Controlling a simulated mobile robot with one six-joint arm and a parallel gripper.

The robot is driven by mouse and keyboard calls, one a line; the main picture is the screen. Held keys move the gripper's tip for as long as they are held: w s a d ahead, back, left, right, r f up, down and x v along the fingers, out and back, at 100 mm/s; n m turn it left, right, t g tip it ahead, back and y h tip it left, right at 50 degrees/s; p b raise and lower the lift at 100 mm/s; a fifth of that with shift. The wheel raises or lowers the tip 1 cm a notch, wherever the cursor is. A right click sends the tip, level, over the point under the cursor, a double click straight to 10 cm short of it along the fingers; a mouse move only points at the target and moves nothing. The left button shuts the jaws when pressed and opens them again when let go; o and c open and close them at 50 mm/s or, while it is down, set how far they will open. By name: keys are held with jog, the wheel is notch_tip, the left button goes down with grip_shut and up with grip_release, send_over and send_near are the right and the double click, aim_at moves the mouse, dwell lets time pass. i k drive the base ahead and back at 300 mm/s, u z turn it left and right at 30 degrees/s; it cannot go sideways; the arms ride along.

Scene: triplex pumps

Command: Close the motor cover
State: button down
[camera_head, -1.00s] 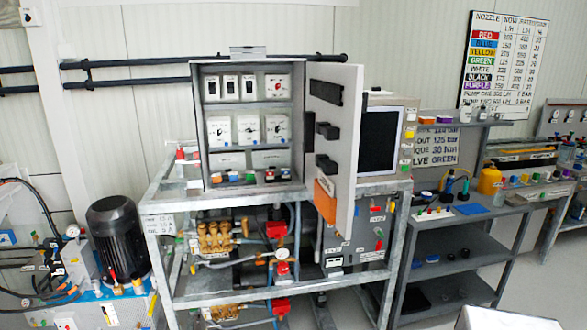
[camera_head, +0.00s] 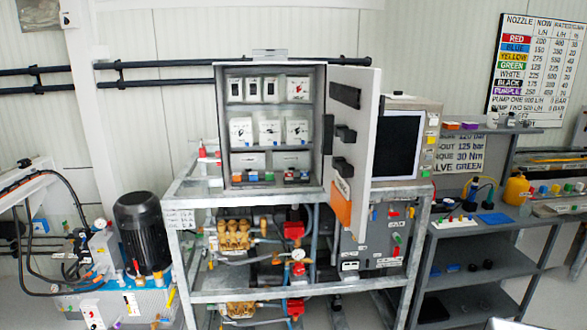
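A black finned motor (camera_head: 143,235) stands upright on a blue-and-white unit at the lower left. I cannot make out a separate motor cover on it. A grey electrical cabinet (camera_head: 220,130) stands on the metal frame in the middle, with switches and sockets inside. Its hinged door (camera_head: 362,110) stands open on the right side, swung out towards me, with black fittings and an orange patch on its inner face. I cannot tell whether this door is the cover named in the task. My gripper is not in view.
Brass-headed pumps (camera_head: 236,234) sit on the metal frame (camera_head: 240,296) below the cabinet. A monitor unit (camera_head: 398,145) stands close behind the open door. A grey shelf bench (camera_head: 470,268) with small parts stands on the right. Hoses (camera_head: 70,200) loop at the left.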

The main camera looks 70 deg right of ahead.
aim_at(281, 160)
jog(key=z, duration=0.8)
jog(key=i, duration=1)
jog(key=u, duration=0.05)
